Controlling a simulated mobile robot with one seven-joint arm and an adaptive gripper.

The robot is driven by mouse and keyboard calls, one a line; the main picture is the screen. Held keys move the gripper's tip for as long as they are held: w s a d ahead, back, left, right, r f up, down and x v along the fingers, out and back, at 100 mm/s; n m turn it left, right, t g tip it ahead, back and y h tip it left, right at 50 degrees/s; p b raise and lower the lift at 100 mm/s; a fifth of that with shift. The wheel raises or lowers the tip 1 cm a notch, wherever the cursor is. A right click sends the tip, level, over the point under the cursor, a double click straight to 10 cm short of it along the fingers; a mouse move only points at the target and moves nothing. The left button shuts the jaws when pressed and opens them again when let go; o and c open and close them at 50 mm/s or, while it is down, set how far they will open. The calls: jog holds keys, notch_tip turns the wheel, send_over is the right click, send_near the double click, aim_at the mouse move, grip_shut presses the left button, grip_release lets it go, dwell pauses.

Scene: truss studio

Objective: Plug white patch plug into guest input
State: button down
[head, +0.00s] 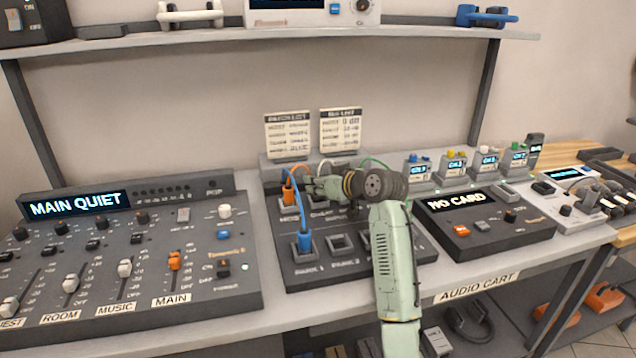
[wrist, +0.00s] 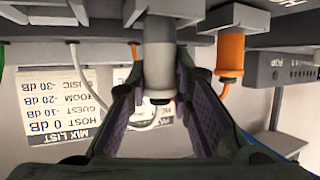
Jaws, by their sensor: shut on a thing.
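The white patch plug (wrist: 158,75) is between my gripper's fingers (wrist: 163,110) in the wrist view, with its white cable trailing away. My gripper (head: 314,187) is shut on it over the upper row of the patch panel (head: 345,270) in the head view. The plug's front end meets or overlaps a grey socket block (wrist: 187,10) in the wrist view; I cannot tell whether it is seated. The guest input's label is too small to read surely, and my gripper hides part of that row.
An orange plug (head: 288,193) stands in the upper-left socket, close beside my gripper; it also shows in the wrist view (wrist: 230,52). A blue plug (head: 305,243) stands in the lower-left socket. The mixer (head: 130,262) reads MAIN QUIET. Two list cards (head: 288,135) stand behind the panel.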

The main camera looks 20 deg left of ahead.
jog(key=shift+f+b, duration=0.35)
jog(key=shift+f, duration=0.3)
jog(key=c, duration=1.7)
grip_release()
jog(key=shift+p+v, duration=1.2)
jog(key=shift+v, duration=4.3)
jog(key=shift+a, duration=0.15)
